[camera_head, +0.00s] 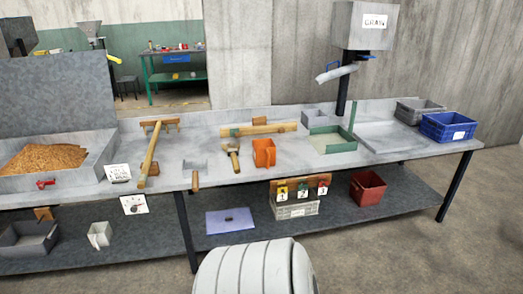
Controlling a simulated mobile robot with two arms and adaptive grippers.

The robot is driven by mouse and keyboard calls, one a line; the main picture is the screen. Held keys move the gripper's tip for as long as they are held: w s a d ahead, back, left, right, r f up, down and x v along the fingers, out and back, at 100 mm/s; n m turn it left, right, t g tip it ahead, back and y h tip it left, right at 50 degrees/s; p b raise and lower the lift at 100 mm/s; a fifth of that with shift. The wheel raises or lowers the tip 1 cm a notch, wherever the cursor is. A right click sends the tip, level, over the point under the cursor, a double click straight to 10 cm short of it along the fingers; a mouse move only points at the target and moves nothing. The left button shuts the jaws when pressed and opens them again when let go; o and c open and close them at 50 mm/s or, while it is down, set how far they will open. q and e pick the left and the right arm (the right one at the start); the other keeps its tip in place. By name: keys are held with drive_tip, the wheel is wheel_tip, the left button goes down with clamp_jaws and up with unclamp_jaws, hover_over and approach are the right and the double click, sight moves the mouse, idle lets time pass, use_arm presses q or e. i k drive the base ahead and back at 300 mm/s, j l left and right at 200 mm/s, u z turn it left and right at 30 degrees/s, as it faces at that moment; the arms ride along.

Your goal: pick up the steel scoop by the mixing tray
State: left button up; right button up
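A steel scoop (194,165) with a short wooden handle (195,182) lies on the grey bench, its handle pointing to the front edge. A wooden mallet (232,154) lies just right of it, apart from it. A grey tray (98,158) holding brown grain (43,158) stands at the bench's left. A shallow tray with green edges (340,150) stands right of the middle. I cannot tell which of the two is the mixing tray. Neither of my grippers is in view.
A long wooden-handled tool (149,158) lies left of the scoop, and an orange jug (264,153) stands right of the mallet. Blue (449,126) and grey (418,110) crates stand at the right end. The lower shelf holds a red bin (367,188) and a lilac board (230,221).

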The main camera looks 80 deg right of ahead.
sight(194, 170)
drive_tip(key=z, duration=2.8)
drive_tip(key=i, duration=0.1)
drive_tip(key=u, duration=0.05)
